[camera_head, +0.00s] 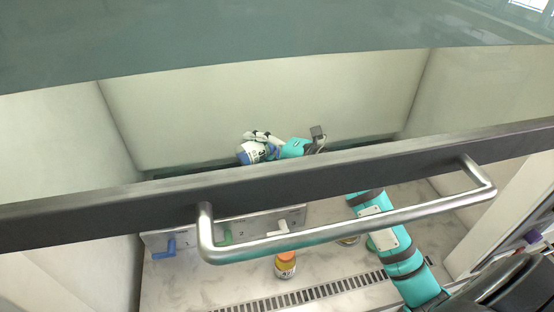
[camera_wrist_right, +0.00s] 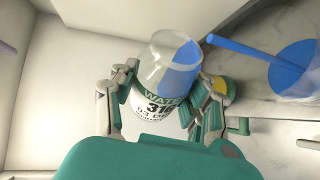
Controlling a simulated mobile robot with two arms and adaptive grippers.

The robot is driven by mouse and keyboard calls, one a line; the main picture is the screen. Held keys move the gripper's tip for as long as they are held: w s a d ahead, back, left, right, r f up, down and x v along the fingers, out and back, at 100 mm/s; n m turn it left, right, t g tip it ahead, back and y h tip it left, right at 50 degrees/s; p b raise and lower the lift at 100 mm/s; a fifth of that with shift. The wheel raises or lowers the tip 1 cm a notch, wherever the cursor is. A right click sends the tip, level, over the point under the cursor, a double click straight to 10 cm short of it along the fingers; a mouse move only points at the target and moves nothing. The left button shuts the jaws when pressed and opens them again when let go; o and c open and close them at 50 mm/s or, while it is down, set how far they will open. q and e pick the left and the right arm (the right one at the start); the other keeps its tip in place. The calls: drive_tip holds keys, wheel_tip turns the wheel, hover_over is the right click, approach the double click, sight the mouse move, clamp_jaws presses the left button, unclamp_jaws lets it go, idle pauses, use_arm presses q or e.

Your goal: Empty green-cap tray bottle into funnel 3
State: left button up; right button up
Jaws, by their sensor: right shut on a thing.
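My right gripper (camera_wrist_right: 160,95) is shut around an uncapped clear bottle (camera_wrist_right: 152,108) with a white label reading "WATER". Blue liquid shows inside near its open mouth. In the head view the right gripper (camera_head: 258,142) holds the tilted bottle (camera_head: 248,154) deep inside the cabinet. My left gripper is not seen.
The cabinet's sash bar (camera_head: 110,202) and metal handle (camera_head: 350,222) cross in front of my right arm. A panel with blue (camera_head: 165,248), green and white valve handles sits behind.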

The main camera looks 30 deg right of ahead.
drive_tip(key=shift+d+r+m+t+y+b, duration=0.2)
drive_tip(key=shift+r+m+t+y+b, duration=0.15)
drive_tip(key=shift+m+b, duration=0.55)
idle(0.7)
drive_tip(key=shift+b, duration=0.5)
drive_tip(key=shift+d+f+m+y+b, duration=0.2)
drive_tip(key=shift+f+m+y+b, duration=0.3)
drive_tip(key=shift+b, duration=0.7)
